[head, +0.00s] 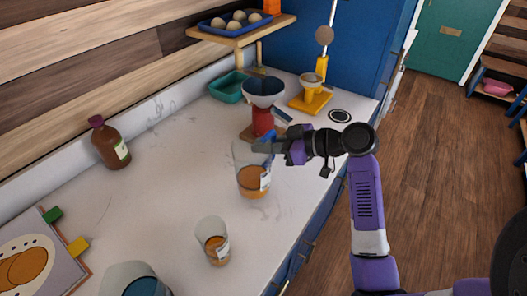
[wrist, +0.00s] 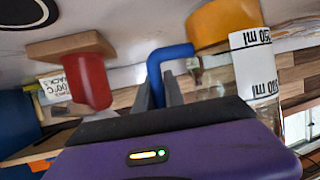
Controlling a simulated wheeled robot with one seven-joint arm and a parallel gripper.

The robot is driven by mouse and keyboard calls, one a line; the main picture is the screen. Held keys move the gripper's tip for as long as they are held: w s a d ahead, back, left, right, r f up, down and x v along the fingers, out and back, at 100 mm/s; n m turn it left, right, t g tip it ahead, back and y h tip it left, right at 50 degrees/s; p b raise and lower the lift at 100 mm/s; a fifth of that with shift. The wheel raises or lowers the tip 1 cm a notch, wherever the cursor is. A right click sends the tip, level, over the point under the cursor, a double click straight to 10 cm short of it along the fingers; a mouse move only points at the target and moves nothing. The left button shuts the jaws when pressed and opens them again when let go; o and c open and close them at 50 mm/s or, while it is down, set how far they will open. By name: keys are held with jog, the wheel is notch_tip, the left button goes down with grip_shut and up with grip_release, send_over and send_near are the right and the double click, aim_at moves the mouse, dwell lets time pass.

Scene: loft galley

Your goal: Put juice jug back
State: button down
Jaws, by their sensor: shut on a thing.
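The juice jug (head: 253,181) is a clear vessel with orange juice at the bottom and a white label. It is upright over the middle of the white counter; I cannot tell whether its base touches the counter. My gripper (head: 269,147) is shut on the jug's blue handle, coming from the right. In the wrist view, which is upside down, the blue handle (wrist: 170,54) sits between the fingers (wrist: 158,92). The jug's orange juice (wrist: 222,24) and its "250 ml" label (wrist: 254,65) show beside it.
A smaller glass with orange liquid (head: 212,241) stands nearer. A red stand with a funnel-like top (head: 263,118) is just behind the jug. A yellow stand (head: 310,98), teal tray (head: 229,86) and brown bottle (head: 109,145) stand farther off. Counter left of the jug is clear.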

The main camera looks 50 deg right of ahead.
jog(key=shift+f, duration=1.25)
jog(key=shift+f, duration=0.2)
jog(key=c, duration=1.4)
grip_release()
jog(key=shift+r, duration=0.3)
jog(key=b+v, duration=0.1)
jog(key=v, duration=1.1)
jog(key=shift+f, duration=0.15)
jog(key=shift+d, duration=0.1)
